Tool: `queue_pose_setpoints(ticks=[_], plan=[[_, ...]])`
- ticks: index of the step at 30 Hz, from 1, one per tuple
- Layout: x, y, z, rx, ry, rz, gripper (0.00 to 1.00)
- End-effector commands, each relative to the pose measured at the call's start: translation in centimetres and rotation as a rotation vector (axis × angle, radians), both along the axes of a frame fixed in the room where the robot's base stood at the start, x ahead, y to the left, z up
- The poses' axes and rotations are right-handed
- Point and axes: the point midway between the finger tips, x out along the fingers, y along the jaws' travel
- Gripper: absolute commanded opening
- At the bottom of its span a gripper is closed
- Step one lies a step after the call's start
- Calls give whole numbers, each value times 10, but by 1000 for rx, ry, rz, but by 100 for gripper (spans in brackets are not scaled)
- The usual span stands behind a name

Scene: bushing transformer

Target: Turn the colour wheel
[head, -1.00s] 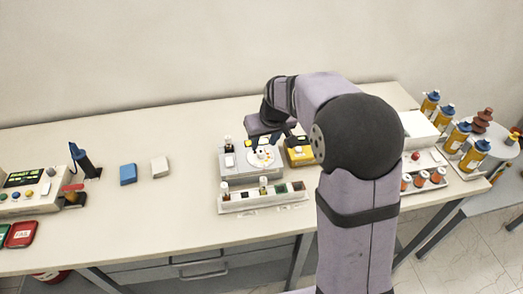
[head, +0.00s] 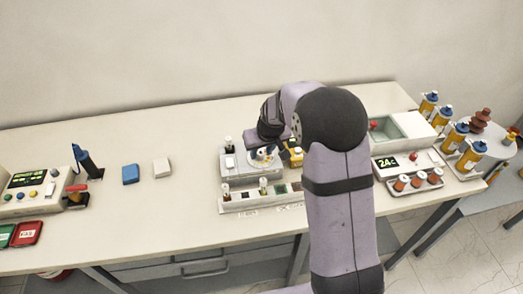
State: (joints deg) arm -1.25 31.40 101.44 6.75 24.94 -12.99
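The colour wheel (head: 257,165) is a small pale disc on top of a grey-white instrument (head: 235,178) near the middle of the bench. Only part of the wheel shows, as my gripper (head: 266,151) is over it and covers its far side. The gripper points down at the wheel. The fingertips are small and partly hidden, so I cannot tell whether they touch the wheel or are shut.
A rack (head: 238,203) with small vials stands in front of the instrument. A yellow box (head: 296,155) is close to its right.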

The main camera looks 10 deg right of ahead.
Motion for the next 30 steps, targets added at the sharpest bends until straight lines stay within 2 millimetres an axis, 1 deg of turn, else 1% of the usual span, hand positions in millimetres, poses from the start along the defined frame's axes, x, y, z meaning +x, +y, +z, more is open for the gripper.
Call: queue_pose_setpoints(ticks=[1,2,3,4,11,17,23,30], plan=[[0,0,0,0,0,0,21],[0,0,0,0,0,0,13],[0,0,0,0,0,0,4],[0,0,0,0,0,0,0],[0,0,0,1,1,-7,0],[-1,1,1,-1,2,-51,0],[-1,2,0,-1,2,-151,0],[0,3,-4,-2,0,-311,0]])
